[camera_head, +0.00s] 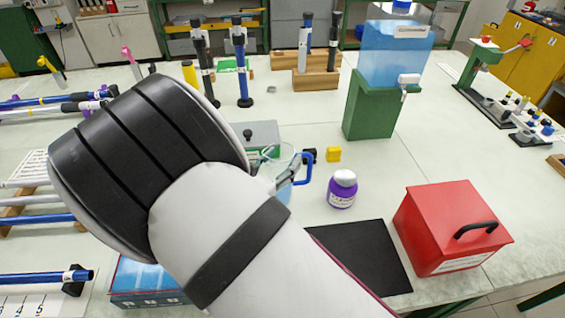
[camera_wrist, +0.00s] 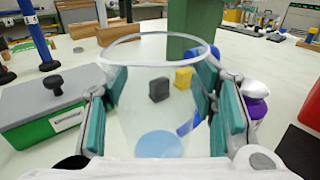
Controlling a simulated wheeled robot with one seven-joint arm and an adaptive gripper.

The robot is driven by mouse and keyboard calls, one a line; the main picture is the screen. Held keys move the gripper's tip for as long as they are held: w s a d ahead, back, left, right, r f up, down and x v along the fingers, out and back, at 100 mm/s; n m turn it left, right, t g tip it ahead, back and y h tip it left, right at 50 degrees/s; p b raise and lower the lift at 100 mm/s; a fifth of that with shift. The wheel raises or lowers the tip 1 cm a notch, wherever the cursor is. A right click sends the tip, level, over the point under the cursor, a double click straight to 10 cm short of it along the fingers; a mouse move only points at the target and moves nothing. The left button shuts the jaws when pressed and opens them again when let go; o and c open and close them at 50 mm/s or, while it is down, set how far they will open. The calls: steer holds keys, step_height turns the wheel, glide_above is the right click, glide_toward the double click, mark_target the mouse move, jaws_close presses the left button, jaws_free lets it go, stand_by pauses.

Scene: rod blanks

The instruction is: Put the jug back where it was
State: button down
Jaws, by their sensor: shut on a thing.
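The jug (camera_wrist: 135,110) is clear, with a round rim, a blue handle and a blue patch at its bottom. My gripper (camera_wrist: 160,88) is shut on it, teal pads on both sides of its wall. In the head view my arm hides most of the gripper and the jug; the blue handle of the jug (camera_head: 305,170) shows past the arm, left of the purple jar. The jug looks roughly upright. I cannot tell whether its bottom touches the table.
A purple jar (camera_head: 341,192), a black mat (camera_head: 368,258) and a red box (camera_head: 450,230) are to the right. A water tank (camera_head: 395,52) sits on a green stand (camera_head: 370,112) behind. A grey-lidded green box (camera_wrist: 45,115) stands left of the jug. Yellow (camera_head: 334,154) and black blocks (camera_head: 310,154) lie beyond it.

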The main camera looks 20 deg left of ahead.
steer(key=shift+f, duration=0.1)
steer(key=c, duration=0.7)
jaws_free()
steer(key=shift+s, duration=0.25)
steer(key=s, duration=0.3)
steer(key=s+a, duration=0.1)
steer(key=s, duration=0.7)
steer(key=shift+s+a+r, duration=0.2)
steer(key=shift+s+r, duration=0.05)
steer(key=shift+r, duration=0.05)
